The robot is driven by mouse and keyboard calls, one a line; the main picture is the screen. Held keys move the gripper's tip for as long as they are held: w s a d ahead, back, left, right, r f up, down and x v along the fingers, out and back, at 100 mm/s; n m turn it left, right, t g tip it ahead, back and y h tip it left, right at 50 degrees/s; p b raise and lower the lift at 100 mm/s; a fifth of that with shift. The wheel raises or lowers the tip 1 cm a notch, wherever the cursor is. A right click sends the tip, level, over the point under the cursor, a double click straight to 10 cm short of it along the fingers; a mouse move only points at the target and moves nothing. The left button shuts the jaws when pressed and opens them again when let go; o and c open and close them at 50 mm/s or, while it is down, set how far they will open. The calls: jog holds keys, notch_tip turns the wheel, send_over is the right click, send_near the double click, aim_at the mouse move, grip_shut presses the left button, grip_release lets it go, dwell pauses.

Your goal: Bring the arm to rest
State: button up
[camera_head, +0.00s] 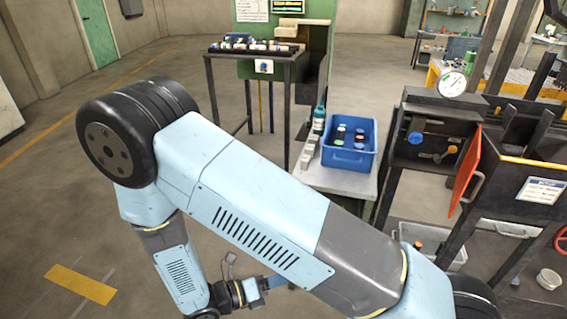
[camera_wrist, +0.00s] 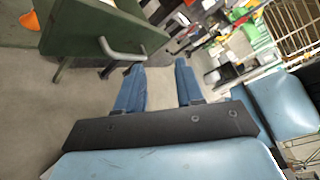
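My arm stretches across the lower half of the head view, bent, with its forearm hanging down at the left. My gripper (camera_head: 275,284) is partly hidden under the upper link in the head view, low and over the floor. In the wrist view its two blue fingers stand apart (camera_wrist: 158,76), with only bare floor showing between them. My gripper is open and holds nothing.
A blue bin (camera_head: 359,160) with several small cylinders stands on a bench right of the arm. The furnace's orange-red door (camera_head: 466,172) hangs open at right. A dark table (camera_head: 226,55) stands behind. A green panel with a handle (camera_wrist: 124,52) lies near the fingers. Left floor is clear.

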jog(key=w+d+r+m+g+y, duration=0.2)
jog(key=d+r+m+g+y, duration=0.15)
jog(key=r+m, duration=0.3)
jog(key=w+d+r+m+g+y, duration=0.2)
jog(key=w+d+r+m, duration=0.15)
jog(key=r+m, duration=0.35)
jog(key=w+d+r+m+g+y, duration=0.1)
jog(key=d+r+m+g+y, duration=0.3)
jog(key=r, duration=0.4)
jog(key=s+d+r+m+t+y, duration=0.2)
jog(key=s+d+r+m+t, duration=0.1)
jog(key=d+r+m, duration=0.3)
jog(key=s+d+r+m+t+y, duration=0.3)
jog(key=d+r+m+t, duration=0.2)
jog(key=r+m, duration=0.6)
jog(key=shift+s+d+r+y, duration=0.35)
jog(key=shift+d+r, duration=0.5)
jog(key=shift+d, duration=0.2)
